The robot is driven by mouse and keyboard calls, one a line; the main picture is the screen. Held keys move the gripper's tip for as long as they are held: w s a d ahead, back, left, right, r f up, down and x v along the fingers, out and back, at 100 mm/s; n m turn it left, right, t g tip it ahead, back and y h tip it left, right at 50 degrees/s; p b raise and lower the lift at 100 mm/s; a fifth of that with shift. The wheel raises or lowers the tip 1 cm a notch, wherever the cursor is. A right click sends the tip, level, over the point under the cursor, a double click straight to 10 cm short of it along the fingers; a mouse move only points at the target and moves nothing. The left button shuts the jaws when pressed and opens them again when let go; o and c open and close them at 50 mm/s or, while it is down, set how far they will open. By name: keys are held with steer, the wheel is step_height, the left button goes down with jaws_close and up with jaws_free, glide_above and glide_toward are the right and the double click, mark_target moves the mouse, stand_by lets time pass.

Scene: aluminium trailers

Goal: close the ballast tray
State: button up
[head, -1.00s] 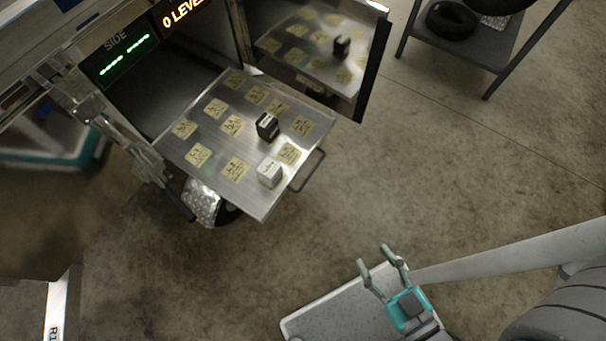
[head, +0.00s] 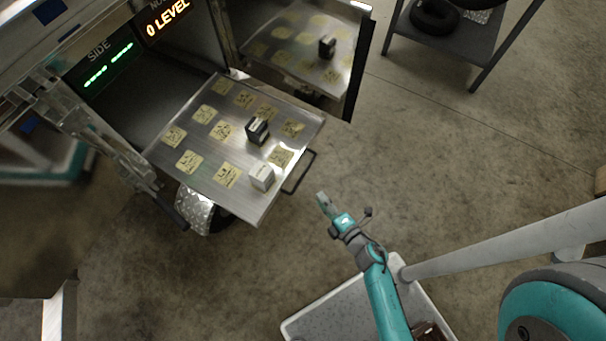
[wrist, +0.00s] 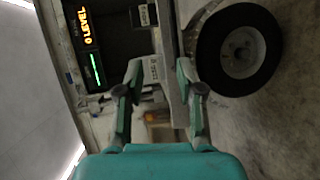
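The ballast tray (head: 207,173) is a metal sheet pulled out of the trailer's side compartment, with yellow square labels on it. A black block (head: 257,131) and a white block (head: 262,177) stand on it. A dark bar handle (head: 300,173) is on its outer edge. My gripper (head: 322,199) is below and right of the handle in the head view, apart from it. In the wrist view my gripper (wrist: 160,75) shows two spread fingers with nothing between them held. The tray's edge (wrist: 172,85) shows beyond the fingers.
Displays reading "SIDE" (head: 98,65) and "0 LEVEL" (head: 166,18) sit above the compartment. A wheel (wrist: 240,50) shows in the wrist view. A dark shelf (head: 455,40) is at upper right; the floor between is clear.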

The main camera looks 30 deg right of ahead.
mark_target(303, 175)
steer(key=shift+n+g+y, duration=0.3)
steer(key=shift+n, duration=0.6)
steer(key=x, duration=0.4)
steer(key=d+f+x, duration=0.1)
steer(key=x, duration=0.8)
steer(key=shift+w+d+f, duration=0.2)
steer(key=shift+d+f, duration=0.1)
steer(key=shift+d, duration=0.05)
jaws_close()
